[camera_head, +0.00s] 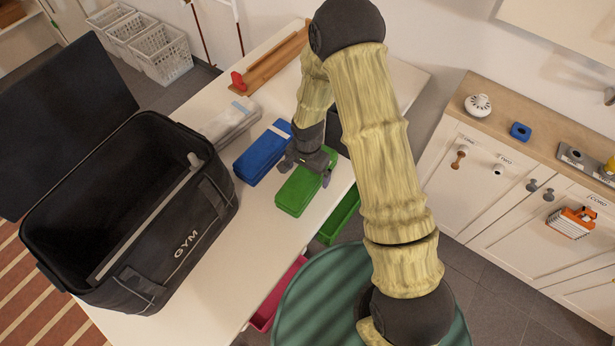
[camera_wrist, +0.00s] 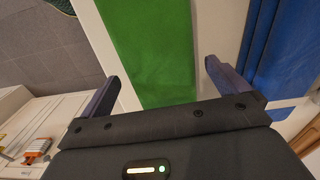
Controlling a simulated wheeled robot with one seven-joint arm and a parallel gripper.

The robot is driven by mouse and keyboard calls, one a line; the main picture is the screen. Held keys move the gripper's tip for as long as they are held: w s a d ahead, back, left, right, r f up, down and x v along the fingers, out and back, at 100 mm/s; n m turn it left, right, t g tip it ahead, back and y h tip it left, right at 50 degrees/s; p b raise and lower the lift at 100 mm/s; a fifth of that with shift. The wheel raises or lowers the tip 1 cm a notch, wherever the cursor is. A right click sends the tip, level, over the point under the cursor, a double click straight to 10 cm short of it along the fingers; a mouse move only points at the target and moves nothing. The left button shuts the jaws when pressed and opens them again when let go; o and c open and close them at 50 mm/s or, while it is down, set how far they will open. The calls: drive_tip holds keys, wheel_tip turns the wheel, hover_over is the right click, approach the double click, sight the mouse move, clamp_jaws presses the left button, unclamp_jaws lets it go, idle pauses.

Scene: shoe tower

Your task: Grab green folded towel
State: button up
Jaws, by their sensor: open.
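The green folded towel (camera_head: 297,193) lies on the white table, to the right of a blue folded towel (camera_head: 262,152). My gripper (camera_head: 305,168) is open over the green towel, with a finger toward each long side. In the wrist view the green towel (camera_wrist: 150,50) runs between the two spread fingers of my gripper (camera_wrist: 160,85). The blue towel (camera_wrist: 283,50) is just beyond the right finger there. My gripper hides part of the green towel; I cannot tell how high the fingertips are above the table.
A black gym bag (camera_head: 150,235) stands open on the left of the white table (camera_head: 225,290). A light folded towel (camera_head: 230,122) lies behind the blue one. Green (camera_head: 338,218) and pink (camera_head: 278,295) bins sit below the table's right edge. Cabinets (camera_head: 475,185) stand at right.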

sight(308, 172)
drive_tip(key=shift+w+f, duration=0.2)
drive_tip(key=shift+f, duration=1.45)
drive_tip(key=c, duration=1.1)
drive_tip(key=shift+c, duration=0.2)
drive_tip(key=shift+r, duration=0.15)
wheel_tip(308, 172, up, 10)
drive_tip(key=shift+f+b, duration=0.1)
drive_tip(key=shift+b, duration=0.35)
